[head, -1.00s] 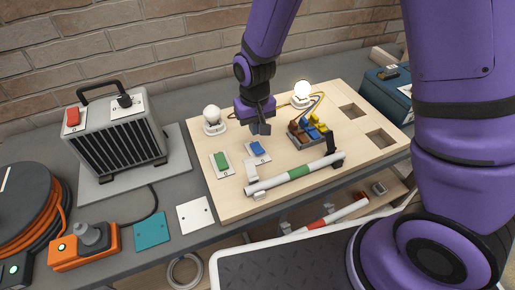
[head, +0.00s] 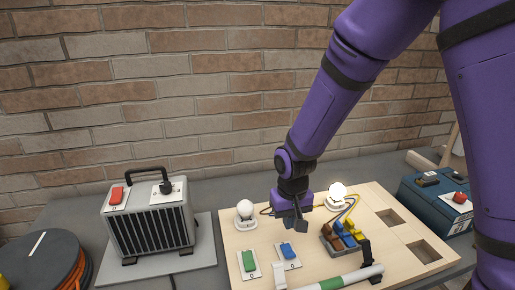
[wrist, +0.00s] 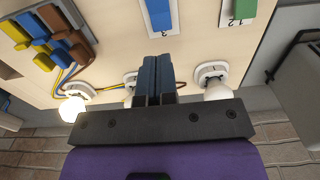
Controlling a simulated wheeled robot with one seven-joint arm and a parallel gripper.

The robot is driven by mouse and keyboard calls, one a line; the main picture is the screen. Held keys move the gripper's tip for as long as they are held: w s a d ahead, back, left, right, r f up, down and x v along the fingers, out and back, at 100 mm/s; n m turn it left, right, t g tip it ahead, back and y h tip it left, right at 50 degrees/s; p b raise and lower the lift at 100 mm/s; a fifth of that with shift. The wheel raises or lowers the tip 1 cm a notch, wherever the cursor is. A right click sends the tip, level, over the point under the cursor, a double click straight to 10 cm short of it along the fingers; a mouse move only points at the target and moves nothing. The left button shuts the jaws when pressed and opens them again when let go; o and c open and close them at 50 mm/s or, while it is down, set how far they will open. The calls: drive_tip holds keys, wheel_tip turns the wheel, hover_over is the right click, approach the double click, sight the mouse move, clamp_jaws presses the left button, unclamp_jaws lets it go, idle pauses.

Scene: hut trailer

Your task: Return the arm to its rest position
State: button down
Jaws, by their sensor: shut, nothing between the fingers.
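My gripper (head: 299,222) hangs over the light wooden board (head: 372,208), pointing down, with its fingers together and empty. In the wrist view the closed fingers (wrist: 157,75) partly cover a bulb socket (wrist: 131,78). My purple arm reaches down to it from the upper right. To its left stands an unlit bulb (head: 245,211), and to its right a lit bulb (head: 338,190). A blue rocker switch (head: 288,251) and a green one (head: 249,262) are mounted below the gripper in the head view. I cannot tell the exact height above the board.
A heater-like box (head: 150,224) with a handle stands at left, near a cable reel (head: 40,262). Terminal blocks (head: 343,238) with coloured levers sit right of the gripper. A blue toolbox (head: 432,198) is at right. A brick wall (head: 190,85) rises behind the bench.

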drive_tip(key=s+d+r+m+t, duration=0.1)
drive_tip(key=s+d+r, duration=0.1)
drive_tip(key=d+r, duration=0.5)
drive_tip(key=s+d+r+t, duration=0.1)
drive_tip(key=s+d+r, duration=0.25)
drive_tip(key=r, duration=0.75)
drive_tip(key=s+d+r+t, duration=0.1)
drive_tip(key=s+d+r, duration=0.3)
drive_tip(key=s, duration=0.3)
drive_tip(key=s+d+r+m+t, duration=0.1)
drive_tip(key=s+d+r+t, duration=0.1)
drive_tip(key=s+d+r, duration=0.3)
drive_tip(key=shift+s+r, duration=0.4)
drive_tip(key=shift+s, duration=0.75)
